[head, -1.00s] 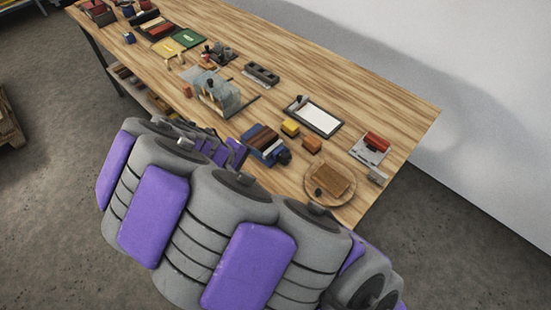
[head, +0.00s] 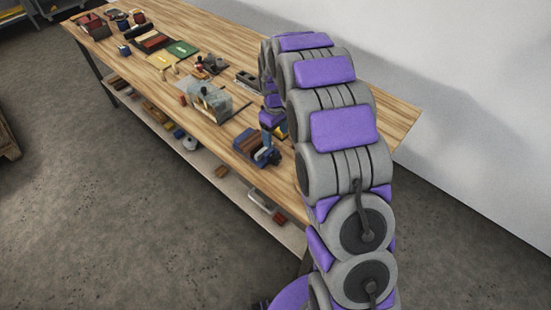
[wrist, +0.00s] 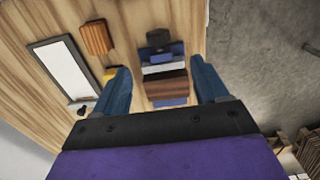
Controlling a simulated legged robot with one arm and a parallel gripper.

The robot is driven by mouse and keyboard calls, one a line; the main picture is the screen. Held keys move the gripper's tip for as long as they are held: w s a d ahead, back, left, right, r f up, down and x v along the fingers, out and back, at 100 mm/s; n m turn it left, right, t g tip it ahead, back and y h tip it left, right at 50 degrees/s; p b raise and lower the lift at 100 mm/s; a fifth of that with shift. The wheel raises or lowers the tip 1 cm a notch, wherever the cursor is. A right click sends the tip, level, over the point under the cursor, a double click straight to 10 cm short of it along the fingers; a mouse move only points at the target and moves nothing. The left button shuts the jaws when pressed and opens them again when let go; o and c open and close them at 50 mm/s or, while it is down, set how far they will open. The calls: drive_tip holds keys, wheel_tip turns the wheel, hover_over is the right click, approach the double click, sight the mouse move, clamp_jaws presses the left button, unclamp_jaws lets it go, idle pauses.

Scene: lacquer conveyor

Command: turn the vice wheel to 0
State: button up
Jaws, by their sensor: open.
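The blue vice (head: 252,145) stands near the front edge of the wooden table, with brown and pale pieces between its jaws. It also shows in the wrist view (wrist: 165,88). Its dark round wheel (wrist: 158,38) is at the end of the vice, at the top in the wrist view; its setting cannot be read. My gripper (wrist: 159,66) is open and empty. Its two blue fingers appear on either side of the vice in the picture, apart from it. In the head view, my gripper (head: 271,119) is above the table beside the vice, partly hidden by my arm.
A white panel in a dark frame (wrist: 62,72), an orange-brown block (wrist: 96,38) and a partly hidden yellow block (wrist: 110,74) lie beside the vice. A clear-screened fixture (head: 210,103) stands farther along the table (head: 215,40). A lower shelf (head: 232,188) runs underneath.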

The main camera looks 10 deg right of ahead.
sight(277, 156)
drive_tip(key=f, duration=0.3)
drive_tip(key=f+b, duration=0.1)
drive_tip(key=f, duration=0.3)
drive_tip(key=f+b, duration=0.1)
drive_tip(key=f, duration=0.3)
drive_tip(key=shift+d+f, duration=0.2)
drive_tip(key=shift+d, duration=0.2)
drive_tip(key=shift+a+f, duration=0.3)
drive_tip(key=shift+f, duration=0.4)
drive_tip(key=shift+d, duration=0.1)
drive_tip(key=shift+d, duration=0.1)
drive_tip(key=c, duration=1.1)
drive_tip(key=shift+o, duration=0.2)
drive_tip(key=shift+s, duration=0.1)
